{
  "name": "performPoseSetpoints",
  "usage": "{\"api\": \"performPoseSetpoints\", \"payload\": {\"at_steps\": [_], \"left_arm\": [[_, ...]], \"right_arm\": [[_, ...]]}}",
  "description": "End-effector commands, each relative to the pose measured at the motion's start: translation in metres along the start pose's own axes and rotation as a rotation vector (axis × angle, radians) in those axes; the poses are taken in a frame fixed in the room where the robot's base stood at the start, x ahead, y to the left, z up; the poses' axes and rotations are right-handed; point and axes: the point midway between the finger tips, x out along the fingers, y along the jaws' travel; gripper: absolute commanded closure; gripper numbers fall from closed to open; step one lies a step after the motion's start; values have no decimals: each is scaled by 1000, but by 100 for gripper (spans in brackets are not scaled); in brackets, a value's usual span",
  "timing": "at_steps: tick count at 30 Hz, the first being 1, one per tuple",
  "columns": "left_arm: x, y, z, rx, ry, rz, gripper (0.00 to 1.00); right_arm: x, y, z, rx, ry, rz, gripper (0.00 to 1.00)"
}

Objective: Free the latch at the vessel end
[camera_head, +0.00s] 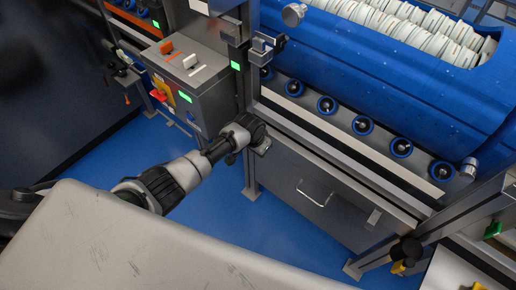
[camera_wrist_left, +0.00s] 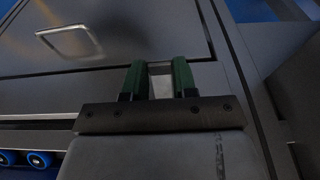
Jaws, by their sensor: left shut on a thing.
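The blue tub (camera_head: 390,75) lies on a roller bed at the upper right of the head view, with white ribbed discs inside. A metal block with a small lever (camera_head: 264,48) sits on the post at the tub's left end; I cannot tell whether it is the latch. My left gripper (camera_head: 262,146) is at the left corner of the frame below the rollers. In the wrist view its green fingertips (camera_wrist_left: 159,78) are shut on a small pale grey piece (camera_wrist_left: 161,82), mostly hidden between them.
A row of blue rollers (camera_head: 363,125) runs under the tub. Below is a grey front panel with a wire handle (camera_head: 315,192), also in the wrist view (camera_wrist_left: 70,41). A control box (camera_head: 190,75) with switches stands left of the post. Blue floor (camera_head: 215,225) is open below the arm.

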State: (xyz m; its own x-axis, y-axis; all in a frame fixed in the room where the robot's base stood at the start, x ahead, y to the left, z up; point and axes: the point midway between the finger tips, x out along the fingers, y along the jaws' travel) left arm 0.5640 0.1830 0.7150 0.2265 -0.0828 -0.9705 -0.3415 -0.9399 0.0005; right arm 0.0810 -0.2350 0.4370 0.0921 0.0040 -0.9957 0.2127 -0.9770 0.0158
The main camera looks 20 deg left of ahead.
Motion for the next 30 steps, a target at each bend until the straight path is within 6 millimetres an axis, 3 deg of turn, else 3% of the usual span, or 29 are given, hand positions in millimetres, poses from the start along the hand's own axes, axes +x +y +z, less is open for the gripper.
{"api": "performPoseSetpoints", "payload": {"at_steps": [2, 3, 8, 20, 30], "left_arm": [[0, 0, 0, 1, 0, 0, 96], [0, 0, 0, 0, 0, 0, 71], [0, 0, 0, 0, 1, 0, 47], [-9, 0, 0, 0, 1, 0, 47], [-67, 0, -1, 2, 4, 0, 47]], "right_arm": [[0, 0, 0, 0, 0, 0, 57], [0, 0, 0, 0, 0, 0, 57], [0, 0, 0, 0, 0, 0, 57], [-3, 0, 0, 0, 0, 0, 57], [-12, 0, -1, 0, -1, 0, 57]]}}
